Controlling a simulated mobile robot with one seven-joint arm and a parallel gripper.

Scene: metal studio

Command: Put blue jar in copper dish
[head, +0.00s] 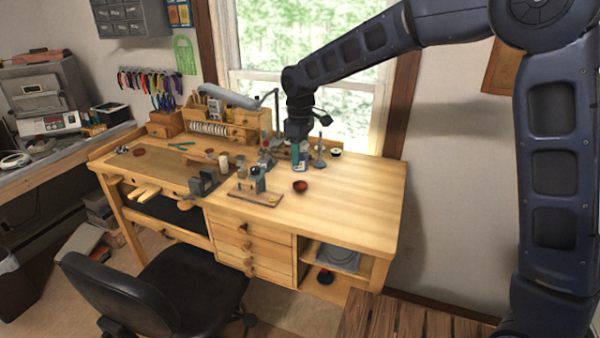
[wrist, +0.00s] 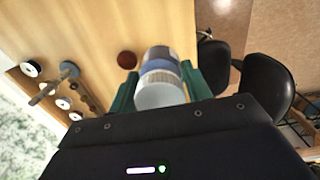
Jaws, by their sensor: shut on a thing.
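My gripper (head: 299,156) is above the right part of the wooden workbench, pointing down. In the wrist view its green fingers (wrist: 160,76) are shut on the blue jar (wrist: 159,65), which has a pale end toward the camera and a blue band. The jar is too small in the head view to make out clearly between the fingers. The copper dish (head: 300,186), a small reddish-brown round bowl, sits on the bench just below and in front of my gripper. In the wrist view the dish (wrist: 127,60) shows left of the jar, apart from it.
The workbench (head: 358,200) is bare right of the dish. A small stand on a wooden base (head: 258,188) is left of the dish, and a post on a round base (head: 319,155) stands close right of my gripper. A black chair (head: 165,290) is in front.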

